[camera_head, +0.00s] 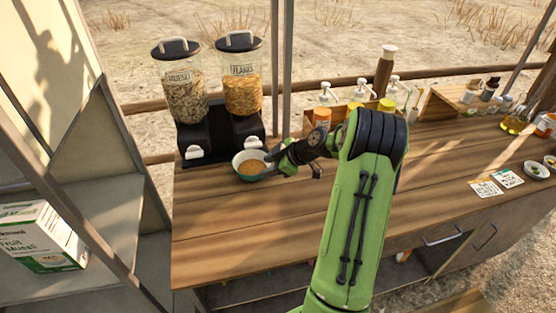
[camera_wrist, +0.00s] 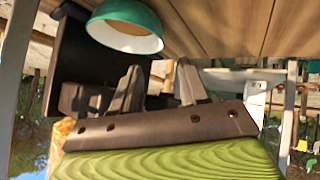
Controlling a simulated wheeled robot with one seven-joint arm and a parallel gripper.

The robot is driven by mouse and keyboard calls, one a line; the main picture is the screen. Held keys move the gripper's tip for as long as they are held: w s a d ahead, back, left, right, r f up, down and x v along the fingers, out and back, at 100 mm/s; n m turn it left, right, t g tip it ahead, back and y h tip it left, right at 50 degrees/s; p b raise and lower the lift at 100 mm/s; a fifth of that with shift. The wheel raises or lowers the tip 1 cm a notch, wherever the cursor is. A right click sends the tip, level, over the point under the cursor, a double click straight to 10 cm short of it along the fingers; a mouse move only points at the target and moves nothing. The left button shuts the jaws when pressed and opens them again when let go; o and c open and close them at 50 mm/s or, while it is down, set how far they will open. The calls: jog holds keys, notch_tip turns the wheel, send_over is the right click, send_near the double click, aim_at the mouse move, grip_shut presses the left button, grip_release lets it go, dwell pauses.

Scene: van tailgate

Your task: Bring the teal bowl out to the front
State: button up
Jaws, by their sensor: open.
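The teal bowl (camera_head: 257,178) stands upright on the wooden counter, just in front of the cereal dispensers, with brown grainy contents inside. Its teal outside and pale inside also show in the wrist view (camera_wrist: 128,10), at the top. My gripper (camera_head: 276,163) reaches in from the right, close to the bowl's right side. In the wrist view my gripper's two fingers (camera_wrist: 157,84) are spread apart with nothing between them, and the bowl lies beyond the left finger's tip. I cannot tell whether a finger touches the bowl.
The dispenser stand (camera_head: 222,128) with two filled jars is close behind the bowl. A wooden caddy (camera_head: 345,115) with bottles stands behind my arm. Two cards (camera_head: 497,183) and small dishes (camera_head: 537,169) are far right. The counter (camera_head: 235,225) in front of the bowl is clear.

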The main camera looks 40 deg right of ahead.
aim_at(242, 177)
jog(key=x, duration=1.3)
jog(key=shift+w+d+b, duration=0.1)
jog(key=shift+b, duration=0.25)
grip_shut()
jog(key=shift+s+a+f+b, duration=0.1)
jog(key=shift+s+a+b, duration=1.25)
jog(key=shift+s, duration=1.3)
jog(key=shift+s+a+b, duration=1.15)
jog(key=shift+s+b, duration=0.4)
jog(key=shift+s, duration=1.15)
jog(key=shift+s+a+f+b, duration=0.1)
jog(key=shift+s+a+b, duration=1.25)
jog(key=shift+s, duration=1.3)
jog(key=shift+s+a+r, duration=0.1)
jog(key=shift+s+r, duration=0.05)
jog(key=shift+s, duration=0.15)
